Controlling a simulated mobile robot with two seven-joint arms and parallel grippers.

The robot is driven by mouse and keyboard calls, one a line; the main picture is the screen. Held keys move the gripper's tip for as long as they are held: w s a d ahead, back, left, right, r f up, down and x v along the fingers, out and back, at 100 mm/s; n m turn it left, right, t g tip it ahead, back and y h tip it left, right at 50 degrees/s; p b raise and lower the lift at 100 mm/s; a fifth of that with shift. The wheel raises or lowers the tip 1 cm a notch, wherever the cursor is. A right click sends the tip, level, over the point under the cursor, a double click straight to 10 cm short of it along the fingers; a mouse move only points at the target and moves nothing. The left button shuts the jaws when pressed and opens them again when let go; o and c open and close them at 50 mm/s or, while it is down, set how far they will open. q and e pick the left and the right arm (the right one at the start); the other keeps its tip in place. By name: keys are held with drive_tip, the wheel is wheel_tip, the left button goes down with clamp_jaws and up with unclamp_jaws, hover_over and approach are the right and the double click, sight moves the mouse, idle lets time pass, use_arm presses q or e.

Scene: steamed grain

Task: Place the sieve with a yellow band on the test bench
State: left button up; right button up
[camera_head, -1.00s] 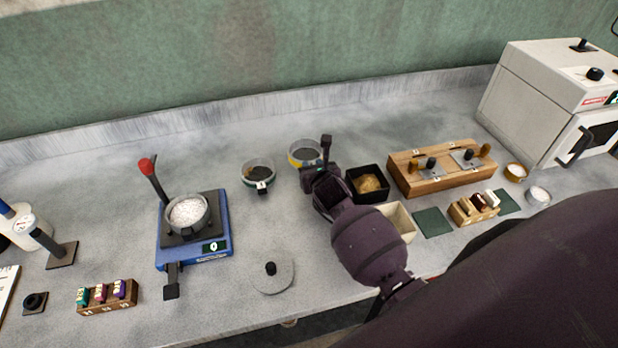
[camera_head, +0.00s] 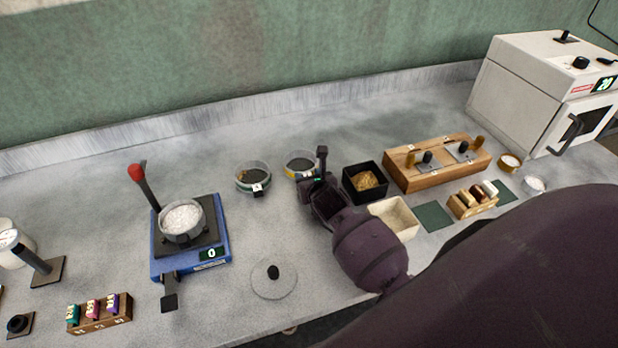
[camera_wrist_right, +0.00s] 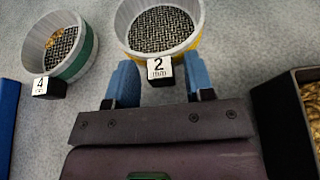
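The sieve with a yellow band (camera_head: 300,163) stands on the bench, a clear-walled ring with dark mesh. The right wrist view shows its yellow band (camera_wrist_right: 196,45) and its front block labelled "2 mm" (camera_wrist_right: 160,70). My right gripper (camera_wrist_right: 158,82) is open, its blue fingertips on either side of that block with gaps showing. In the head view the right gripper (camera_head: 313,181) is at the sieve's near side and hides part of it. My left gripper is not in view. The test bench cannot be clearly identified.
A green-banded sieve (camera_head: 253,179) labelled 4 stands just left. A black box of grain (camera_head: 349,181) is close on the right, before a wooden block (camera_head: 437,172). A blue scale (camera_head: 222,240) holds a bowl. The bench behind the sieves is clear.

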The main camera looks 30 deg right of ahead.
drive_tip(key=shift+r, duration=0.15)
drive_tip(key=shift+s, duration=0.15)
drive_tip(key=v, duration=1.1)
drive_tip(key=shift+s+a+r+p, duration=0.15)
drive_tip(key=shift+s+r+p, duration=0.1)
drive_tip(key=shift+s+p, duration=0.05)
